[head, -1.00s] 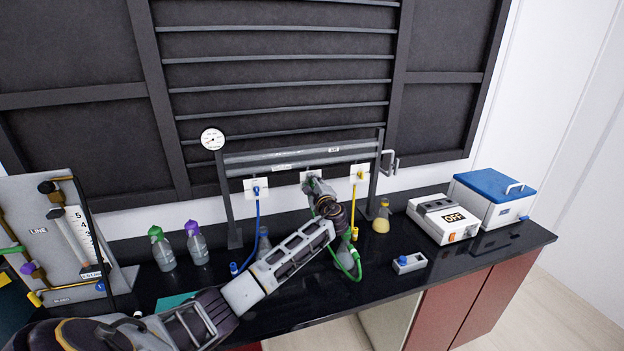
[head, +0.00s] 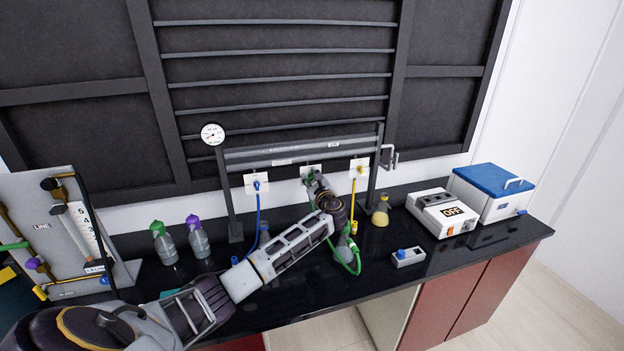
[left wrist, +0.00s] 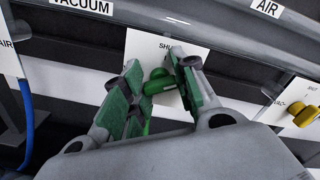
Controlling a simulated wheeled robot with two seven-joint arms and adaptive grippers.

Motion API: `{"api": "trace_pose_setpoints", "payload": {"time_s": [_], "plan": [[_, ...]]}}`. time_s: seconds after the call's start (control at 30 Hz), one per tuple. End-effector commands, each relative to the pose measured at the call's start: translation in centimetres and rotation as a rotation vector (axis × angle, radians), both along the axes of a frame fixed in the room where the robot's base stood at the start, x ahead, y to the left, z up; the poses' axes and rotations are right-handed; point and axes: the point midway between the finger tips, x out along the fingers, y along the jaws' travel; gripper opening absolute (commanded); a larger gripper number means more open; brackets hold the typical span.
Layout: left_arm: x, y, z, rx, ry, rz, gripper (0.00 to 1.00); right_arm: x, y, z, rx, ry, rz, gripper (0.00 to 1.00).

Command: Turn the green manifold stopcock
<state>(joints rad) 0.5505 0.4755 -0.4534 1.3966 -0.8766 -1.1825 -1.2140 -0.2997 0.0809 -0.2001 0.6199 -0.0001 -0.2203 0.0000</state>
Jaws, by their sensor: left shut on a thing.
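The green manifold stopcock (left wrist: 158,83) shows in the left wrist view in front of a white plate (left wrist: 165,50) with partly hidden lettering. My left gripper (left wrist: 155,88) has its green-padded fingers on either side of the stopcock and is shut on it. In the head view my left gripper (head: 314,180) is at the middle plate of the manifold (head: 300,152), and it mostly hides the stopcock there. A green hose (head: 354,264) hangs below. My right gripper is not in view.
A blue stopcock (head: 257,185) with a blue hose is to the left, a yellow stopcock (head: 360,169) to the right. A gauge (head: 213,134) tops the left post. Bottles (head: 197,240), a flask (head: 381,212) and a box reading OFF (head: 441,212) stand on the black bench.

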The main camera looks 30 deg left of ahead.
Motion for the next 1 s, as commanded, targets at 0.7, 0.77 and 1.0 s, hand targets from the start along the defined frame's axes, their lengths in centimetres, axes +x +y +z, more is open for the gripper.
{"api": "trace_pose_setpoints", "payload": {"time_s": [0.7,0.77,1.0], "plan": [[-0.02,-0.1,-0.27,0.004,0.011,0.0,0.51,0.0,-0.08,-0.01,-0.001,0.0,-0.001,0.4],[-0.03,-0.08,-0.24,0.005,0.01,-0.001,0.51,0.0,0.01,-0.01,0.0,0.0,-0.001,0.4],[-0.1,-0.14,-0.15,0.005,0.009,0.0,0.51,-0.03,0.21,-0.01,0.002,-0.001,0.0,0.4]]}}
